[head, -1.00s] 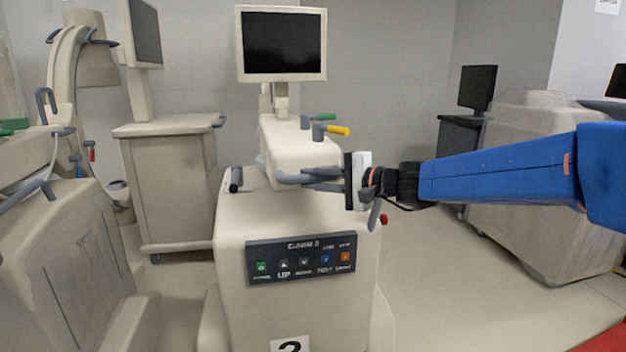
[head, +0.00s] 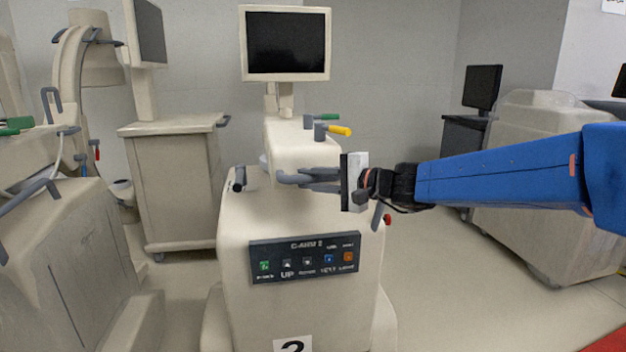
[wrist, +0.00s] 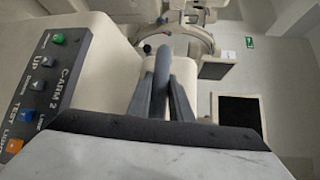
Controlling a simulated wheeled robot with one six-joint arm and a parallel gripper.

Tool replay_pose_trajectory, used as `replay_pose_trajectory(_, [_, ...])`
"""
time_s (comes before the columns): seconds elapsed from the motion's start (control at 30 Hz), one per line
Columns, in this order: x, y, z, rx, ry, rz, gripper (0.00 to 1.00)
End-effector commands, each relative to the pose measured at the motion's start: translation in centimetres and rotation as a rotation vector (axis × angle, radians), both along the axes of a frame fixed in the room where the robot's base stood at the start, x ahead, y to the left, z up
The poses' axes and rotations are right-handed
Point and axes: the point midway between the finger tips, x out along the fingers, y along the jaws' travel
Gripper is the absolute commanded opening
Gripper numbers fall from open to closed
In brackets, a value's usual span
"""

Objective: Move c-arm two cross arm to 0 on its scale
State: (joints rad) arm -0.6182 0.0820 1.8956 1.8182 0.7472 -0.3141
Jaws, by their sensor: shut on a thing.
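The C-arm 2 cart (head: 250,310) stands in the middle of the head view, with its pale cross arm (head: 292,152) on top. A grey handle (head: 287,179) sticks out at the near end of the cross arm. My gripper (head: 312,180) reaches in from the right and is shut on this handle. In the wrist view, the two grey fingers of my gripper (wrist: 163,98) lie on either side of the handle (wrist: 162,65). A yellow-tipped lever (head: 338,130) and a green-tipped lever (head: 327,117) stand on the cross arm's right side. I cannot make out the scale or its reading.
A dark button panel (head: 304,258) is on the cart's front, below my gripper. A monitor (head: 285,43) stands behind. Another C-arm unit (head: 70,240) and a monitor cart (head: 175,185) are at left.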

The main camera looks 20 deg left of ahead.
Motion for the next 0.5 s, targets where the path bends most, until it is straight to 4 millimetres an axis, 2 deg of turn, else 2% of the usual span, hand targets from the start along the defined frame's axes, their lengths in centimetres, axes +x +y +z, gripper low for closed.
replay_pose_trajectory(0.03, [-0.24, 0.13, -0.06, 0.000, 0.002, 0.006, 0.21])
replay_pose_trajectory(0.1, [-0.20, 0.09, -0.08, 0.000, 0.002, 0.005, 0.37])
replay_pose_trajectory(0.5, [-0.06, -0.22, -0.01, 0.000, 0.001, 0.000, 0.37])
